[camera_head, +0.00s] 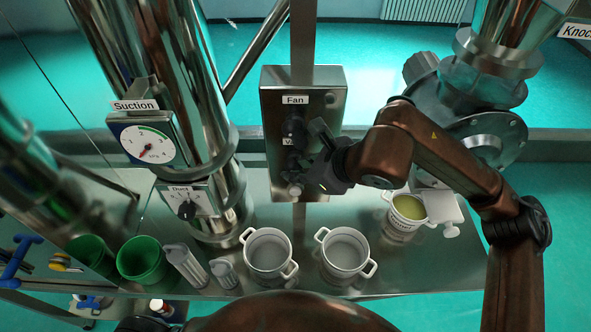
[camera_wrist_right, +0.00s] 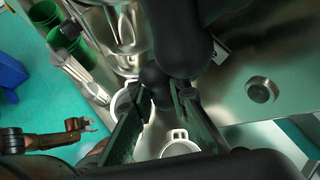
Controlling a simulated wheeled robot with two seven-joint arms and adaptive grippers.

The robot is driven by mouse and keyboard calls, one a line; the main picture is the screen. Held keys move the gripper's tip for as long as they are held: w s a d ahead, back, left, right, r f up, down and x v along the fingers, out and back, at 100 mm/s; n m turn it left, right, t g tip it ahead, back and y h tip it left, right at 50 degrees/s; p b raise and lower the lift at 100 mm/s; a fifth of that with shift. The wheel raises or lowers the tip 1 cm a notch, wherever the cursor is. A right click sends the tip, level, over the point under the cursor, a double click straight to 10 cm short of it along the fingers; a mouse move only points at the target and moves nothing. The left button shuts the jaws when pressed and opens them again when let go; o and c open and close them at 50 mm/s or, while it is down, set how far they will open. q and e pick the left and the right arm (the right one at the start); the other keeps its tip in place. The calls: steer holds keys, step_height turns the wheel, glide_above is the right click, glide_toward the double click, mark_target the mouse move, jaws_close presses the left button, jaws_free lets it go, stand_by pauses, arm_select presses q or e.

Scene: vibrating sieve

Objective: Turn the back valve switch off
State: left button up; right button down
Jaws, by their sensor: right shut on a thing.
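A grey metal panel (camera_head: 335,90) stands at the centre of the head view, with a "Fan" label and a lower label starting with "V" (camera_head: 289,139), mostly covered. My right gripper (camera_head: 310,155) is at the panel below the "Fan" label, coming from the right, and hides the control there. In the right wrist view its two dark fingers (camera_wrist_right: 163,100) close around a black rounded knob, the valve switch (camera_wrist_right: 155,78). The switch's exact angle cannot be read. My left gripper (camera_wrist_right: 80,125) shows small in the right wrist view, jaws apart and empty, away from the panel.
White pots (camera_head: 268,255) (camera_head: 346,255) stand on the metal table below the panel. A white container with yellowish contents (camera_head: 406,212) is right of them. Green cups (camera_head: 141,262) stand left.

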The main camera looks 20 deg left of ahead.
steer(key=shift+h, duration=0.5)
steer(key=c, duration=2.1)
jaws_free()
steer(key=shift+r, duration=0.1)
steer(key=v, duration=1.2)
steer(key=shift+s, duration=0.1)
